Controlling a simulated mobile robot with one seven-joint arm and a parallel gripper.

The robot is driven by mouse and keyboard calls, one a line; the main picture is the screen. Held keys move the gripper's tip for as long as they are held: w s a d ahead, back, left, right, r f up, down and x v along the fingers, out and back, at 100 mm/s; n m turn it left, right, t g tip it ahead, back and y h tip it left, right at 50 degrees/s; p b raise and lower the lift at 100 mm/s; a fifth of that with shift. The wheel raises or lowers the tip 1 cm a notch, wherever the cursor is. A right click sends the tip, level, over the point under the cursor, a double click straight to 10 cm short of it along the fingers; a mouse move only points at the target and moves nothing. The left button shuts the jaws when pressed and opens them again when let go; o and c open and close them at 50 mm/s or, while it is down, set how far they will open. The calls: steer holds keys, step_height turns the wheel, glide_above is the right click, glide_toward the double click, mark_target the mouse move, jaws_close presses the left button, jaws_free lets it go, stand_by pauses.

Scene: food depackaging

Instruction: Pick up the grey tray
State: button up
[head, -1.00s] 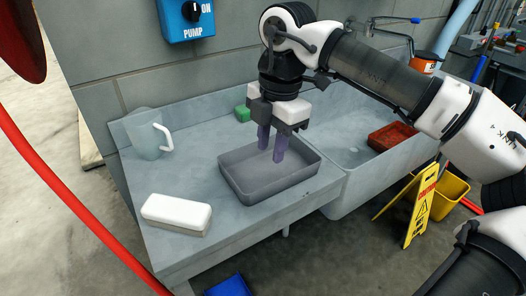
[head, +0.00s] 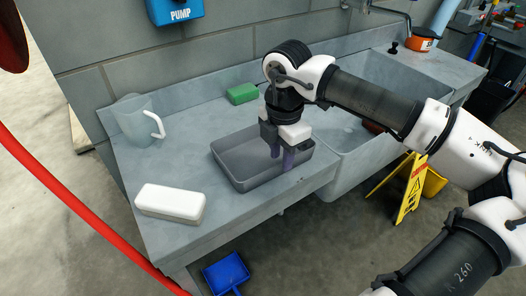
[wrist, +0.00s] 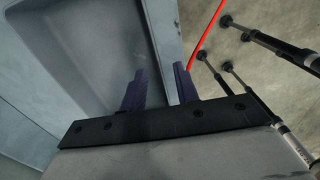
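The grey tray (head: 235,172) is a shallow open rectangular box, empty, lying flat on the counter left of the sink. My gripper (head: 282,165) points down at the tray's front wall near its right corner. Its two purple fingers are apart. One finger is inside the tray and the other is outside, in front of the wall. In the wrist view the tray (wrist: 100,50) fills the upper left, and its wall passes between the fingers of my gripper (wrist: 158,70). I cannot tell whether either finger touches the wall.
On the counter (head: 215,228) stand a clear jug (head: 138,122), a white box (head: 170,202) and a green block (head: 242,93). The sink basin (head: 345,165) is at the right, with a red object (head: 372,127) mostly hidden by my arm. A yellow sign (head: 411,190) stands on the floor.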

mark_target(280, 172)
step_height(280, 172, down, 4)
steer(key=shift+f+p, duration=0.1)
steer(key=shift+p, duration=0.5)
steer(key=shift+c, duration=0.4)
jaws_close()
